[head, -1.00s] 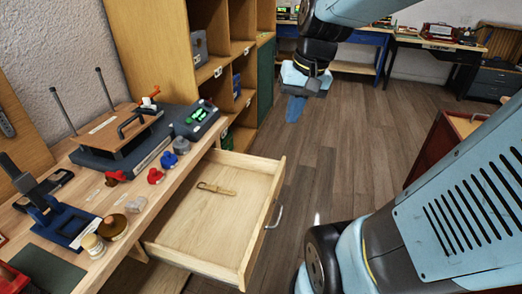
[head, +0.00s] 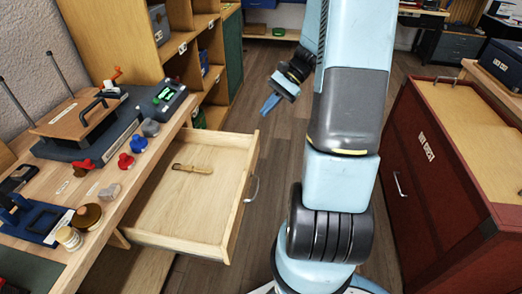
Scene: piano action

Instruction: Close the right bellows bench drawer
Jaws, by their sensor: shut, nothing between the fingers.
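The open drawer (head: 222,243) is pulled out of the wooden workbench (head: 108,220) at the left in the head view. It is pale wood with a curved metal handle (head: 253,188) on its front. A small brown wooden tool (head: 193,169) lies inside. My gripper (head: 270,104) is shut and empty. It hangs in the air beyond the drawer's far front corner, to the right, pointing down and left, apart from the drawer. No label on this drawer shows.
A dark red cabinet (head: 420,190) stands at the right. A wooden shelf unit (head: 183,60) stands behind the bench. The bench top holds a press-like device (head: 85,125), coloured knobs and jars (head: 88,216).

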